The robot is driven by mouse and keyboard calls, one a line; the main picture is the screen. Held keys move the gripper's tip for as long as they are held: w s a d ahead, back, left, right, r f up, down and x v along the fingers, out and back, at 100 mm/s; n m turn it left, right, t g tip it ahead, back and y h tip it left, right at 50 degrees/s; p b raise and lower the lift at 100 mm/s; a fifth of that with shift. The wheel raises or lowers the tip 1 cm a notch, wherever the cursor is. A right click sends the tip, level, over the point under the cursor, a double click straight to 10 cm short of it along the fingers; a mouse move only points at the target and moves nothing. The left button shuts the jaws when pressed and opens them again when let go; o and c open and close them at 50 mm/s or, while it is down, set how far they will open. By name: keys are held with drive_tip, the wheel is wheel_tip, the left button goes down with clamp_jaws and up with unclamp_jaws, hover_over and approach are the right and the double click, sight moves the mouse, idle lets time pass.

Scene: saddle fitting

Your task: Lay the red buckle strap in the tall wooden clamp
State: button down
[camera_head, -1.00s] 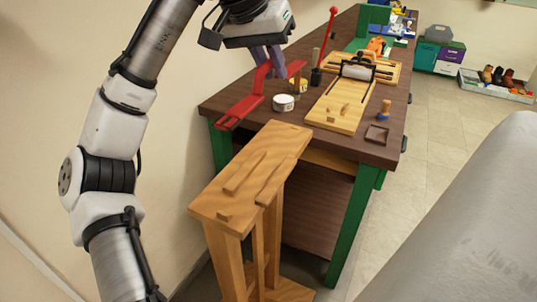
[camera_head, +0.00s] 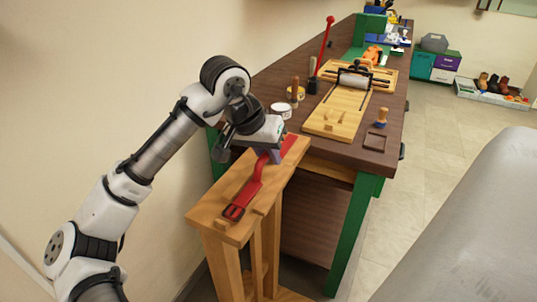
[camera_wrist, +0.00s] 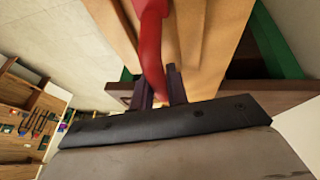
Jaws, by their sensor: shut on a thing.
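The red buckle strap (camera_head: 252,185) lies along the top of the tall wooden clamp (camera_head: 208,208) in the head view, its buckle end towards the near left end. My gripper (camera_head: 270,155) is shut on the strap near its middle, low over the clamp's top. In the wrist view the strap (camera_wrist: 151,45) runs up from between the fingers of my gripper (camera_wrist: 160,90), above the wooden clamp top (camera_wrist: 205,40). The strap curves and looks raised near my fingers. I cannot tell whether all of it touches the wood.
The brown workbench (camera_head: 372,150) with green legs stands behind the clamp.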

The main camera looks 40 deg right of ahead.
drive_tip(key=c, duration=1.6)
unclamp_jaws()
drive_tip(key=shift+f, duration=0.1)
drive_tip(key=shift+c, duration=0.2)
drive_tip(key=v, duration=1.2)
